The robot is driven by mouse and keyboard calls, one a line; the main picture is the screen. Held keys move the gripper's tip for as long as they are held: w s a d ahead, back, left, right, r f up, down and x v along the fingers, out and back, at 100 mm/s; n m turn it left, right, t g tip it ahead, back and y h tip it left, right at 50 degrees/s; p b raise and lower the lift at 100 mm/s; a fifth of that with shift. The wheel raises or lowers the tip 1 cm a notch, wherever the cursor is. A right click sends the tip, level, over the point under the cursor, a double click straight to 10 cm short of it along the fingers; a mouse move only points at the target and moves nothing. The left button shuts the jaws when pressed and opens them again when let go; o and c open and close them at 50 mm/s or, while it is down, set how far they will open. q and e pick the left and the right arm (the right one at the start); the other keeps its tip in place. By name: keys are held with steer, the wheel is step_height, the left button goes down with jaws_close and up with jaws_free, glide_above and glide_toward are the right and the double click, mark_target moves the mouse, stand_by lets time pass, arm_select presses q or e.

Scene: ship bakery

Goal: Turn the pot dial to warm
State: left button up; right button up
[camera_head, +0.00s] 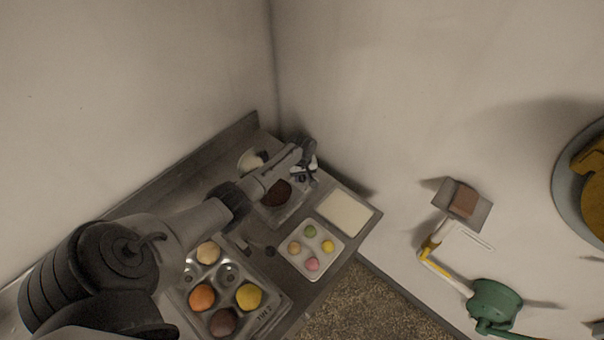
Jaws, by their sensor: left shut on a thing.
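The pot, which looks like the brown-filled vessel (277,194), sits in a grey unit at the back of the counter, partly under my left arm. My left gripper (304,173) reaches over it from the left and points down at its far right side. Its jaws are shut on a small part there, which appears to be the pot dial. The fingers and wrist hide most of the dial, so its marks and setting cannot be read. My right gripper is not in view.
A tray of coloured rounds (226,308) and a smaller tray of pastel rounds (294,261) lie on the counter, with a pale slab (345,213) at right. A white bowl (250,160) stands behind my arm. A green device (496,301) is at lower right.

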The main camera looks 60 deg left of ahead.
arm_select(q)
steer(key=n+p, duration=0.2)
steer(key=n, duration=0.1)
steer(key=shift+w+r+n+p, duration=0.1)
steer(key=shift+r+n+p, duration=0.05)
steer(key=shift+n+p, duration=0.2)
steer(key=n+p, duration=0.1)
steer(key=n, duration=0.3)
steer(key=shift+w+n+p, duration=0.15)
steer(key=shift+n+p, duration=0.1)
steer(key=shift+p, duration=0.1)
steer(key=n, duration=0.2)
steer(key=shift+w+n, duration=0.1)
steer(key=shift+n, duration=0.3)
steer(key=n, duration=0.3)
steer(key=shift+a+n+p, duration=0.1)
steer(key=shift+n+p, duration=0.2)
steer(key=shift+p, duration=0.05)
steer(key=shift+n, duration=0.8)
steer(key=shift+a, duration=0.1)
steer(key=o, duration=0.9)
steer(key=shift+c, duration=0.2)
